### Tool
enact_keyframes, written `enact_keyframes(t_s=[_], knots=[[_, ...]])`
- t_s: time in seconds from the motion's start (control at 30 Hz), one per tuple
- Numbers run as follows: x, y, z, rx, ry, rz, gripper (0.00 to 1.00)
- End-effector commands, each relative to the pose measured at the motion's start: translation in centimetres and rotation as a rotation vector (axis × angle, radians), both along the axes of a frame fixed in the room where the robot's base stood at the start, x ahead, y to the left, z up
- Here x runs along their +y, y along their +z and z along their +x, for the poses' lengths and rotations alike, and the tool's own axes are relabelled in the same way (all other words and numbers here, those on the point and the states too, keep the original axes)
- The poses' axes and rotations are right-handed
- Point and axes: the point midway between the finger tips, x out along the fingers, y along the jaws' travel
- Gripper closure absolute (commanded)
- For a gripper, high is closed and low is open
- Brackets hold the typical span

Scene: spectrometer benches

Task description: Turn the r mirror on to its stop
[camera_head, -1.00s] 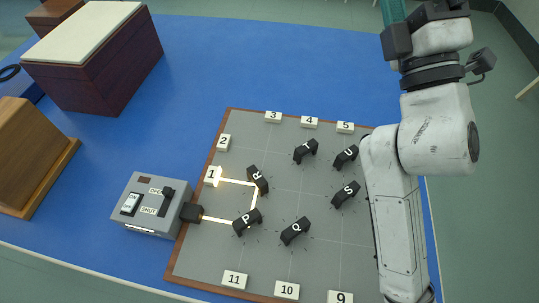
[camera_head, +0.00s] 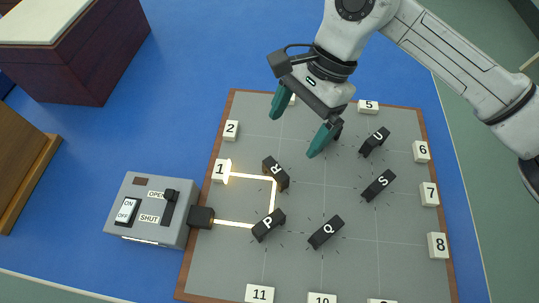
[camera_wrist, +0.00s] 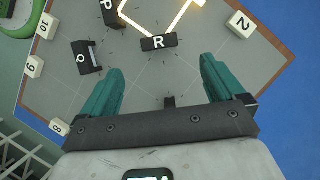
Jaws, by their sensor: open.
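The r mirror (camera_head: 275,173) is a black block with a white R, standing on the grey board (camera_head: 300,275). A bright beam leaves the control box side, reaches the P mirror (camera_head: 268,225), runs up to the r mirror and turns left to the block labelled 1 (camera_head: 221,171). My gripper (camera_head: 298,128) is open and empty, above the board, beyond the r mirror in the head view. In the wrist view the r mirror (camera_wrist: 158,43) lies ahead of the two teal fingers, roughly centred between them, and nothing is between the fingertips.
Mirrors Q (camera_head: 325,232), S (camera_head: 378,186) and U (camera_head: 374,142) stand nearby. Numbered blocks line the board's edges. A grey control box (camera_head: 150,211) with switches stands at left. Wooden boxes stand on the blue table at far left.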

Motion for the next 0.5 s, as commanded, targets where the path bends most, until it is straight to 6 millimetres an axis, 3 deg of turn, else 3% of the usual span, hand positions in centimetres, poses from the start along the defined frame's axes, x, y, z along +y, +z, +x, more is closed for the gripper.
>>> enact_keyframes(t_s=[0.17,0.5], knots=[[0.1,-1.4,-0.4,0.002,0.006,-0.013,0.04],[1.9,-6.8,-2.0,0.005,0.004,-0.008,0.04]])
